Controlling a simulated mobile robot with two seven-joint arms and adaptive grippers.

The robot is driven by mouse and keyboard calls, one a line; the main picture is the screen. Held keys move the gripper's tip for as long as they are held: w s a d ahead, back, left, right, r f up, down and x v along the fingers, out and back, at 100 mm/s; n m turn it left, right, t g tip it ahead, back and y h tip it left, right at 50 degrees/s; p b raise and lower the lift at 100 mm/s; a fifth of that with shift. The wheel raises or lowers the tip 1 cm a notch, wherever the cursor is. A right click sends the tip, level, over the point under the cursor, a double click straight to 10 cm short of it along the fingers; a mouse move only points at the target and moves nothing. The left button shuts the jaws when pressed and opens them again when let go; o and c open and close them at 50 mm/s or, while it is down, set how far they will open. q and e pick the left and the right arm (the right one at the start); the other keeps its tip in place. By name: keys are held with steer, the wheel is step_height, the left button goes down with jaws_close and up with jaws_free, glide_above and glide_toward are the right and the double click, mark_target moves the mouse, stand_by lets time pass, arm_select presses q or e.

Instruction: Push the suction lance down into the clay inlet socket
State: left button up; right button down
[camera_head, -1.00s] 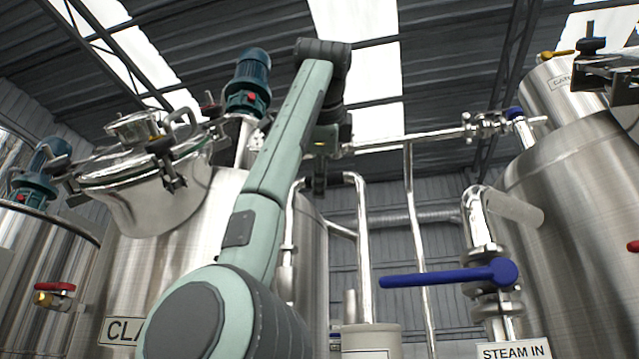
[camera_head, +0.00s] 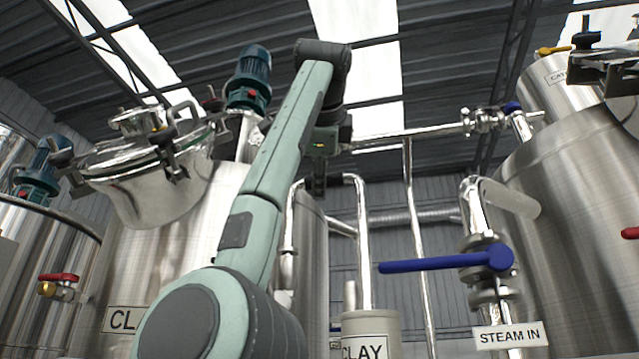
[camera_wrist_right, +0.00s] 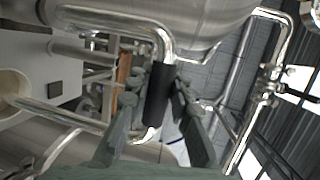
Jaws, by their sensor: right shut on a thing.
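The suction lance (camera_head: 362,240) is a shiny bent pipe shaped like an upside-down U. Its right leg runs down to the cream clay drum (camera_head: 386,324). Its left leg comes down beside the clay tank (camera_head: 215,235) towards a wider metal fitting (camera_head: 287,270), perhaps the inlet socket; my arm partly hides it, and I cannot tell how deep the leg sits. My right gripper (camera_head: 318,182) is at the top of the lance, between the legs. In the wrist view the right gripper (camera_wrist_right: 155,98) is shut on the lance's black sleeve (camera_wrist_right: 160,92). My left gripper is not in view.
A steam pipe with a blue lever (camera_head: 440,263) and a STEAM IN sign (camera_head: 510,336) stands right of the drum. A large steel tank (camera_head: 575,190) fills the right side. A horizontal pipe (camera_head: 400,142) runs behind the lance.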

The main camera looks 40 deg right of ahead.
steer(key=shift+f, duration=0.25)
steer(key=c, duration=1.3)
jaws_free()
steer(key=shift+s, duration=0.1)
steer(key=v, duration=1.2)
steer(key=shift+f, duration=0.1)
